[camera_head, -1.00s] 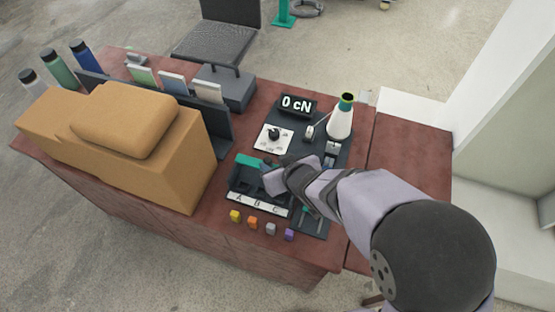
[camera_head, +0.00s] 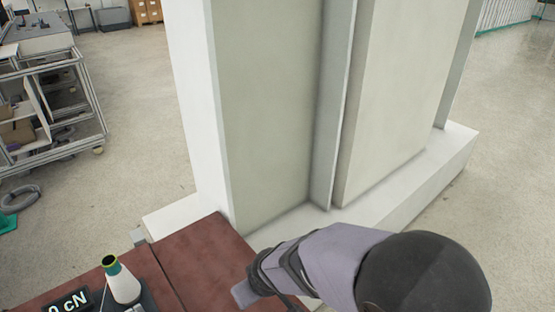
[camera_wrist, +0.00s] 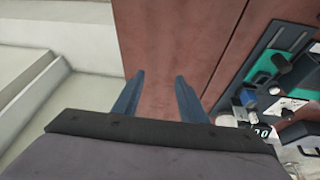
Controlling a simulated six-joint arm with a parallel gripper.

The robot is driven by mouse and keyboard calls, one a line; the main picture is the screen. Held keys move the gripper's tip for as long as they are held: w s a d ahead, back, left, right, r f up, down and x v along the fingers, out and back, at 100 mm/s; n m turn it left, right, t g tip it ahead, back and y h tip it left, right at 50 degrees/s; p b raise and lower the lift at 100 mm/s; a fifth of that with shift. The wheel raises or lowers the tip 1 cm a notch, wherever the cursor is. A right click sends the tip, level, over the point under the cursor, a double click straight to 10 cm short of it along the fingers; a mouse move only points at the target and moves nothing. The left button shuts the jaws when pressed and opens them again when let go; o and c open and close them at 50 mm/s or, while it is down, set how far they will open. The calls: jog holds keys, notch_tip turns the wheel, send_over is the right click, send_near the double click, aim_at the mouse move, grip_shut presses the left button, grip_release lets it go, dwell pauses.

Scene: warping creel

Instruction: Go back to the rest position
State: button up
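My gripper (camera_wrist: 160,92) shows in the wrist view with its two fingers apart and nothing between them. It is above the bare red-brown tabletop (camera_wrist: 185,40), to one side of the dark equipment board (camera_wrist: 262,65). In the head view my arm comes in from the lower right over the right end of the table (camera_head: 215,262). The gripper's fingers are not clear there.
A yarn cone (camera_head: 122,284) and a display reading cN (camera_head: 72,302) stand at the lower left. A large pale pillar (camera_head: 270,110) with a white base (camera_head: 400,190) rises just behind the table. A metal-framed rack (camera_head: 50,90) stands far left.

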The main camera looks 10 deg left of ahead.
jog(key=s+d+r+m+g+h, duration=0.1)
jog(key=s+d+m, duration=0.1)
jog(key=d, duration=0.6)
jog(key=s+d+m+g+h, duration=0.1)
jog(key=d+m, duration=0.2)
jog(key=d, duration=0.6)
jog(key=s+d+m+g, duration=0.2)
jog(key=s+d+m, duration=0.1)
jog(key=s+d, duration=0.4)
jog(key=shift+s+d+r, duration=0.2)
jog(key=shift+s+r, duration=0.2)
notch_tip(320, 180, down, 21)
jog(key=b, duration=2.1)
jog(key=shift+f, duration=0.15)
